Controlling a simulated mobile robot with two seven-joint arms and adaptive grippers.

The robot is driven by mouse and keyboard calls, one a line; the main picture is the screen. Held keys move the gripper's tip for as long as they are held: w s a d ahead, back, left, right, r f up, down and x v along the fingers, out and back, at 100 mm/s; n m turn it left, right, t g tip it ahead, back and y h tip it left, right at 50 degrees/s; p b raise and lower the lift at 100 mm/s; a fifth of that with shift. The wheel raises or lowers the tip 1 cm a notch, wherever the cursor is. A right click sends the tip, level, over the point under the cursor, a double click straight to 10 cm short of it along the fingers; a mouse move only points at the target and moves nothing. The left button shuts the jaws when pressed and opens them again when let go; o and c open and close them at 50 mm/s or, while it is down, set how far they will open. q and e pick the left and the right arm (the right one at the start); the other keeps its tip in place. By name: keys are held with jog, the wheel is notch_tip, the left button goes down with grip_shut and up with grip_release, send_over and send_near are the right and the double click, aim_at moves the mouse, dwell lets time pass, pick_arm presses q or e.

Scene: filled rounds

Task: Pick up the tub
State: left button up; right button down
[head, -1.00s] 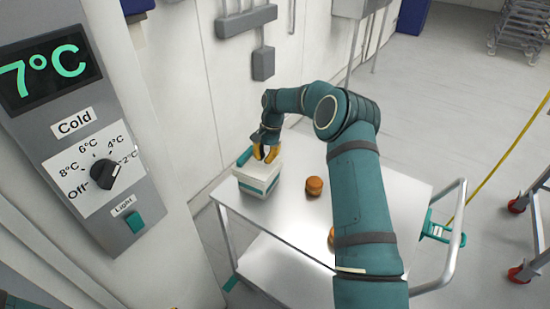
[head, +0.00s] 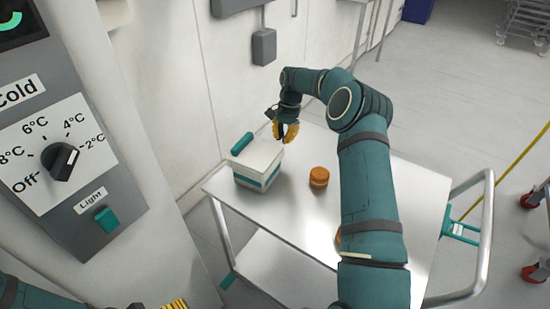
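The tub (head: 259,181) is a white box with a teal band around its side and a teal bar (head: 242,143) at the left edge of its top. It stands upright at the left end of a metal cart top (head: 290,218). My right gripper (head: 285,136) has yellow fingers and is just behind and to the right of the tub, above the cart. My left gripper (head: 173,304) shows only as a yellow edge at the bottom of the head view; the rest is cut off.
An orange-brown round item (head: 319,177) stands right of the tub. A second one (head: 338,238) is mostly hidden behind my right arm. A grey control panel (head: 62,160) with a dial stands at the left. The cart's handle (head: 484,235) is at the right. A wall runs behind.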

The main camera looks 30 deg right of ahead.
jog(key=x, duration=0.5)
jog(key=shift+f+b, duration=0.2)
jog(key=shift+b, duration=0.1)
jog(key=a, duration=0.1)
jog(key=s+a, duration=0.1)
jog(key=shift+s+a+r, duration=0.1)
jog(key=shift+a+r, duration=0.2)
jog(key=shift+a, duration=0.05)
jog(key=shift+s+a+f, duration=0.1)
jog(key=shift+a, duration=0.25)
jog(key=shift+a, duration=0.1)
